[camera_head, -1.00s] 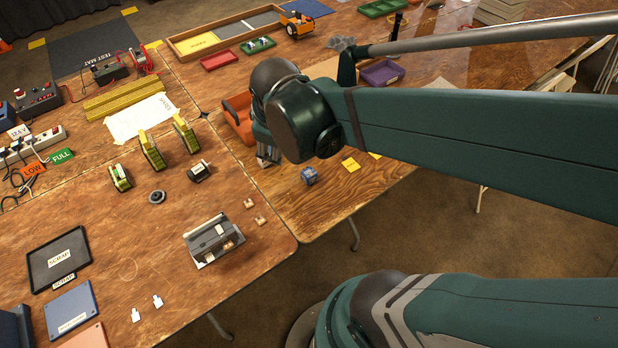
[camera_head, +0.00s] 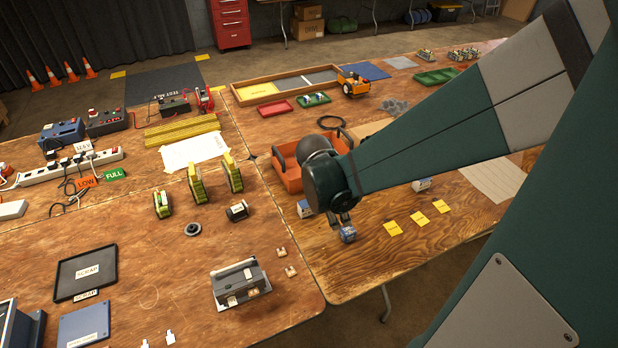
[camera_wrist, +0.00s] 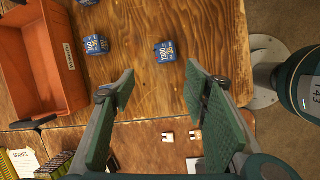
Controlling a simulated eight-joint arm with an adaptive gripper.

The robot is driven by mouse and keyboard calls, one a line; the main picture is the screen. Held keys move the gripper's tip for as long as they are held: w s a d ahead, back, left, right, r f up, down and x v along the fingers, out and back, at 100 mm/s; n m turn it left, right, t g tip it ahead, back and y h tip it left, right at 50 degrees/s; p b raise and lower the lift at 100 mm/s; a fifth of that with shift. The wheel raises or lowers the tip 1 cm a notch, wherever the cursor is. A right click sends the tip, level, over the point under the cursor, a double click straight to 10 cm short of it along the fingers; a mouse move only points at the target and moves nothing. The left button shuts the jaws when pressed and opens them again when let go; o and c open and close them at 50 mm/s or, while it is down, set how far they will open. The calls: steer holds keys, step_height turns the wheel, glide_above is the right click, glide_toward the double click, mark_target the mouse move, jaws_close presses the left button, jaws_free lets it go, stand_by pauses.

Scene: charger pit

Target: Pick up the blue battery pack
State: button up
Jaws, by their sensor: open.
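A blue battery pack (camera_head: 348,234) with white lettering sits on the wooden table near its front edge, just below my gripper (camera_head: 341,218). In the wrist view this pack (camera_wrist: 165,52) lies just beyond the open fingertips of my gripper (camera_wrist: 160,76), between their lines, and no finger visibly touches it. A second blue pack (camera_head: 305,209) stands to the left by the orange bin; it also shows in the wrist view (camera_wrist: 96,44). My gripper is open and empty.
The orange bin (camera_head: 287,178) stands left of my gripper; its wall fills the upper left of the wrist view (camera_wrist: 66,62). Yellow cards (camera_head: 418,218) lie to the right. A grey device (camera_head: 240,285) and two small pale pieces (camera_head: 286,262) sit at front left.

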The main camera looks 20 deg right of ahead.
mark_target(348, 229)
step_height(348, 229, down, 6)
steer(key=d+n+g+b, duration=0.1)
steer(key=d+n, duration=0.2)
steer(key=shift+f+h, duration=0.15)
steer(key=shift+h, duration=0.15)
steer(key=shift+b+x, duration=0.5)
steer(key=shift+x, duration=0.8)
steer(key=shift+f, duration=0.1)
steer(key=shift+b+x, duration=1)
steer(key=shift+x, duration=1.5)
steer(key=shift+c, duration=0.7)
steer(key=c, duration=0.9)
